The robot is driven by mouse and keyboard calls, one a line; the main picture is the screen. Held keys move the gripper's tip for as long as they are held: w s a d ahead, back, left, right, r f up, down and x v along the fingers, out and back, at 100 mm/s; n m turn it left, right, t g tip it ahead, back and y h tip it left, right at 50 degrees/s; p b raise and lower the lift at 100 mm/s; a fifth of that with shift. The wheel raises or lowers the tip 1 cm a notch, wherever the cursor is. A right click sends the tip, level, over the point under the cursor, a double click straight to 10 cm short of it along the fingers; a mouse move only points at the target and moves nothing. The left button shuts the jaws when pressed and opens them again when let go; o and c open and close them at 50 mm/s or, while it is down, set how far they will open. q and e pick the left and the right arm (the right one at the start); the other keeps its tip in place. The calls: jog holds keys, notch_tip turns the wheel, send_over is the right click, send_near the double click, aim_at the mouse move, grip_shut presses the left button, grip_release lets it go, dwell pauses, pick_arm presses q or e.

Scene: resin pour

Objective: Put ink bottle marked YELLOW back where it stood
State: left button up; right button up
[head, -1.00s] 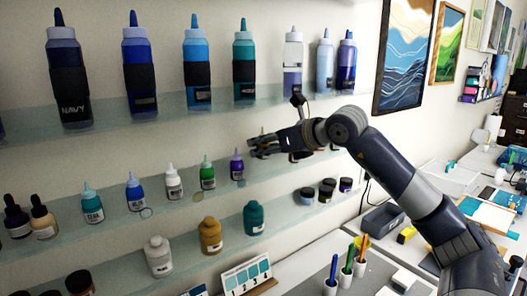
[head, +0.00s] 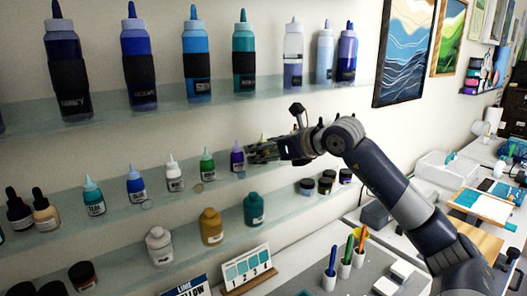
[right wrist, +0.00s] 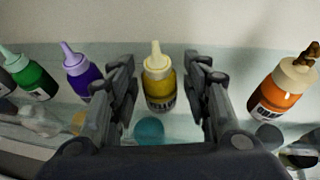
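The yellow ink bottle (right wrist: 160,90), with a cream nozzle and a partly hidden dark label, is upright on the glass shelf in the right wrist view. It is between a purple bottle (right wrist: 80,72) on the left and an orange bottle (right wrist: 285,92) on the right. My right gripper (right wrist: 163,85) has its fingers on both sides of the yellow bottle, with a visible gap on each side. In the head view my right gripper (head: 258,152) is at the middle shelf, right of the purple bottle (head: 237,157), and mostly hides the yellow bottle. My left gripper is not in view.
A green bottle (head: 207,168), a white one (head: 173,176) and others line the middle shelf (head: 110,220) to the left. Large bottles stand on the upper shelf (head: 200,105). Below are an ochre bottle (head: 211,226), a teal bottle (head: 254,208) and dark jars (head: 326,186).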

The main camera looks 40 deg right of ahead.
jog(key=shift+r, duration=0.2)
jog(key=b+v, duration=0.3)
jog(key=shift+s+f, duration=0.2)
jog(key=shift+s, duration=0.05)
jog(key=b+v, duration=0.4)
jog(key=v, duration=0.4)
jog(key=shift+s+r, duration=0.25)
jog(key=shift+r, duration=0.2)
